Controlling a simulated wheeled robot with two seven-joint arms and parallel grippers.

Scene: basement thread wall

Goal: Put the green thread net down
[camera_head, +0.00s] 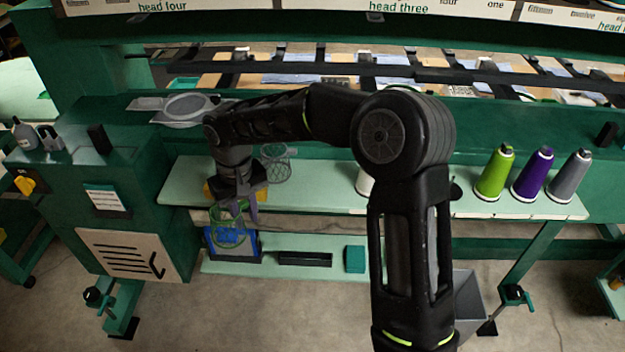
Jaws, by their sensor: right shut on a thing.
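The green thread net (229,231) is a see-through mesh tube. It hangs below my right gripper (241,208), whose fingers are shut on its upper part. The gripper points down in front of the front edge of the pale green shelf (320,191). The net is in front of the gap between this shelf and the lower shelf (283,271), with a blue and black container (247,242) behind it. I cannot tell whether the net touches anything below. My left gripper is not in view.
A grey mesh net (277,166) stands on the upper shelf. Green (494,176), purple (532,177) and grey (569,179) thread cones stand at its right; a white cone (364,183) is partly behind my arm. The lower shelf holds a black tray (304,259) and a teal box (355,259).

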